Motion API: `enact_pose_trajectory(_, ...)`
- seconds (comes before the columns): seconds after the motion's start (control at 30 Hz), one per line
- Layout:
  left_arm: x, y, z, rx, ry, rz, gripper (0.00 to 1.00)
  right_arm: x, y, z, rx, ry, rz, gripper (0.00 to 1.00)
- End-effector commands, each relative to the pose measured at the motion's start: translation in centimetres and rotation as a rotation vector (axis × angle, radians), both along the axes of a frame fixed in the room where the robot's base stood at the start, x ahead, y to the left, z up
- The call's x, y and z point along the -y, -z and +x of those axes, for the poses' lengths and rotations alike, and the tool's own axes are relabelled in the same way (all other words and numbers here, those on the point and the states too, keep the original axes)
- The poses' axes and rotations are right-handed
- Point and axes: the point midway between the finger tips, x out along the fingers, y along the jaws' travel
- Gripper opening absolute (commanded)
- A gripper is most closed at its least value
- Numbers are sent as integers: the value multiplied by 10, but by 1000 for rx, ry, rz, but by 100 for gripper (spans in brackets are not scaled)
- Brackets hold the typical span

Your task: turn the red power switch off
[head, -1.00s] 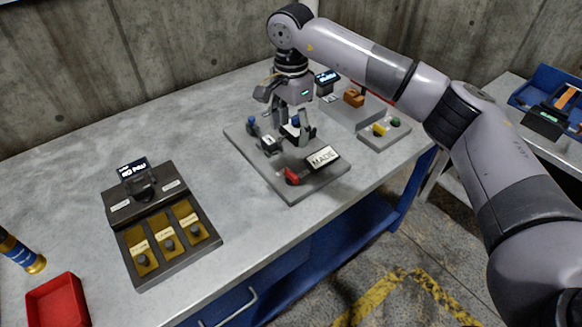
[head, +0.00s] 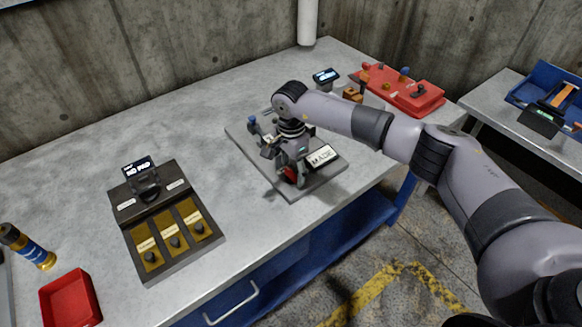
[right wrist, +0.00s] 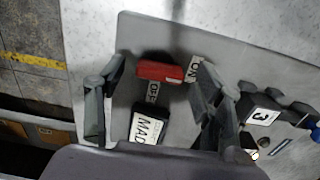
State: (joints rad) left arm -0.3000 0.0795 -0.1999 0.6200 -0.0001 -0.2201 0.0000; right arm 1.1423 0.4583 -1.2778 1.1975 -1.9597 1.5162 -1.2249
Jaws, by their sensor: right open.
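The red power switch (head: 289,172) sits near the front corner of a grey panel (head: 320,187), partly hidden by my right gripper (head: 288,178). In the right wrist view the red switch (right wrist: 160,71) lies between the two spread fingers of the right gripper (right wrist: 160,95), with space on both sides. Its red lever points toward the ON label (right wrist: 194,68). The OFF label (right wrist: 152,92) is beside it. The right gripper is open and empty, pointing down at the panel. My left gripper is not in view.
A plate with large lettering (head: 322,155) is beside the switch. Blue knobs (head: 252,121) stand at the panel's far side. A dark box with brass plates (head: 165,222), a red tray (head: 70,299) and a red console (head: 398,90) stand apart. Bare tabletop lies left of the panel.

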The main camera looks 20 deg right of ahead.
Motion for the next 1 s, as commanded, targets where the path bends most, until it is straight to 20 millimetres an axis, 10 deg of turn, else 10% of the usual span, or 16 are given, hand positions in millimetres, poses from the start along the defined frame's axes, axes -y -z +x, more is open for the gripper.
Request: enact_pose_trajectory(1.0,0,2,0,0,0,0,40,0,0,0,0,12,0,14)
